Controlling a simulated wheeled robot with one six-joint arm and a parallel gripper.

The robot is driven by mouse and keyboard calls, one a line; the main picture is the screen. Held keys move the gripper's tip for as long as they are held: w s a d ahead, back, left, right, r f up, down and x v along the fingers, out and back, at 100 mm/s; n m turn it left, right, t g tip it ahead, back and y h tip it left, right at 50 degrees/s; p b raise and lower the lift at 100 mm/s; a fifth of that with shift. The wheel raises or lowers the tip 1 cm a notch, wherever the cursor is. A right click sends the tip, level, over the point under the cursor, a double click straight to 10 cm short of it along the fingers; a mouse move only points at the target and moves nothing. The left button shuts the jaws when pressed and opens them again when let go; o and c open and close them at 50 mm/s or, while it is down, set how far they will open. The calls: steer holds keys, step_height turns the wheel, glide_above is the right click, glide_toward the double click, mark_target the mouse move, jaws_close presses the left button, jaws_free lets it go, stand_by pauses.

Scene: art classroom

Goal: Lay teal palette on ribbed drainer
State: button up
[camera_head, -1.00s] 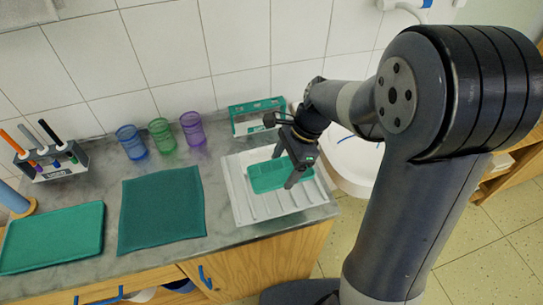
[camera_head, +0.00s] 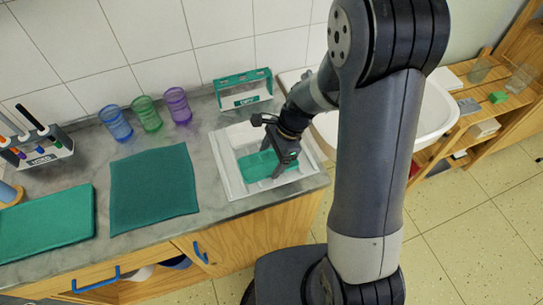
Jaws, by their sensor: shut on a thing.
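The teal palette (camera_head: 255,166) is a flat green-teal slab, partly hidden by my gripper (camera_head: 277,172). My gripper points down and is shut on the palette at its right part. The palette is within the outline of the white ribbed drainer (camera_head: 228,172), which sits at the right end of the grey counter. The palette looks roughly level. I cannot tell whether it touches the drainer's ribs or is just above them.
A teal-and-white rack (camera_head: 243,91) stands behind the drainer. Blue, green (camera_head: 146,114) and purple cups stand at the wall. A dark teal cloth (camera_head: 152,190) and a green mat (camera_head: 45,225) lie left. A white sink (camera_head: 435,115) is right; a marker holder (camera_head: 42,150) is far left.

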steer(key=shift+f, duration=0.2)
steer(key=o, duration=1)
steer(key=shift+r, duration=0.1)
steer(key=v, duration=1.2)
steer(key=shift+r, duration=0.15)
